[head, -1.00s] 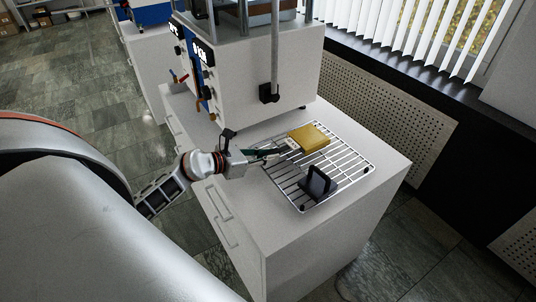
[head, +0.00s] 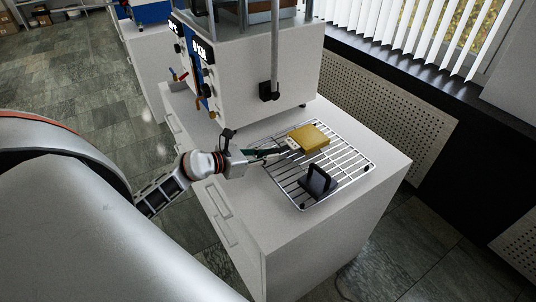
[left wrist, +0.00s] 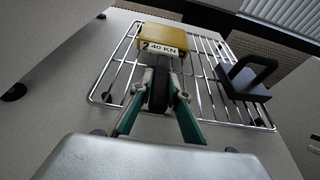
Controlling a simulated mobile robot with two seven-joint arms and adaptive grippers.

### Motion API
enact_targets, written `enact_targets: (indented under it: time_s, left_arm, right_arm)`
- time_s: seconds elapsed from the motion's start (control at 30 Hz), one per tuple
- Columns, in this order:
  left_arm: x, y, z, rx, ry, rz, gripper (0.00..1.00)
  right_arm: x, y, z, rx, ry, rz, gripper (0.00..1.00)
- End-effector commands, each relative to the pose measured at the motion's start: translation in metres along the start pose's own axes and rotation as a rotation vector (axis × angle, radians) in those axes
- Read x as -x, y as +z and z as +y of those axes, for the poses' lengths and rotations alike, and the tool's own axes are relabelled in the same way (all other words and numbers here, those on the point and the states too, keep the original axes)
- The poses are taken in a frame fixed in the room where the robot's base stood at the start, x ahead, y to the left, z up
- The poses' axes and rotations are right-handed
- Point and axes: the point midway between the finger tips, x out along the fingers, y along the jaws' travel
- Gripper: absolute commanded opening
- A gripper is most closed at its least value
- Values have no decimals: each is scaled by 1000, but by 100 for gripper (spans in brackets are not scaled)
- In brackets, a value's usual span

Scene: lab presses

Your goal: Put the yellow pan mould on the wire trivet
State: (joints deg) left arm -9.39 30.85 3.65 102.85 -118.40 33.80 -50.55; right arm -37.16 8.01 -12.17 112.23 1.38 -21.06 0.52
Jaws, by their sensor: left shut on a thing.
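The yellow pan mould (head: 310,138) is over the back part of the wire trivet (head: 345,177), level or nearly so. In the left wrist view the mould (left wrist: 163,35) shows a label reading "2 40 KN" and a dark handle (left wrist: 158,92) pointing toward me. My left gripper (head: 284,150) is shut on that handle; its green fingers (left wrist: 160,98) stand on both sides of it. I cannot tell whether the mould's underside touches the wires. My right gripper is not in view.
A black block with an upright handle (head: 318,181) stands on the trivet's front part. The white press (head: 255,75) rises behind the trivet on the same white cabinet (head: 330,225). Bare trivet wires show right of the mould.

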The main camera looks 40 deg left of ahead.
Motion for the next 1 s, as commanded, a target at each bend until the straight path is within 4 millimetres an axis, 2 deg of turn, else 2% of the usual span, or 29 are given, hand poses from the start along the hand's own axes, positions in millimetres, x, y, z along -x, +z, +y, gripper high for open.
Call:
enact_targets:
  time_s: [0.23, 0.27, 0.33, 0.77, 0.87, 1.0]
  left_arm:
    - [-1, -2, 0, -1, 0, -2, 0]
    - [-1, -2, 0, -1, 0, -2, 19]
    - [-1, -2, 0, -1, 0, -2, 36]
    - [3, -6, 0, 1, -1, 4, 36]
    - [14, -6, 0, 1, -1, 5, 36]
    - [38, -6, 0, 0, -1, 5, 36]
  right_arm:
    - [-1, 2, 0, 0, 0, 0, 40]
    - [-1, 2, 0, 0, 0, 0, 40]
    - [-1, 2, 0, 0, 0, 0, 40]
    - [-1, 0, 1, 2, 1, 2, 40]
    - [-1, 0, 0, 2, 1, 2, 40]
    - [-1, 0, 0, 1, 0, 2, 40]
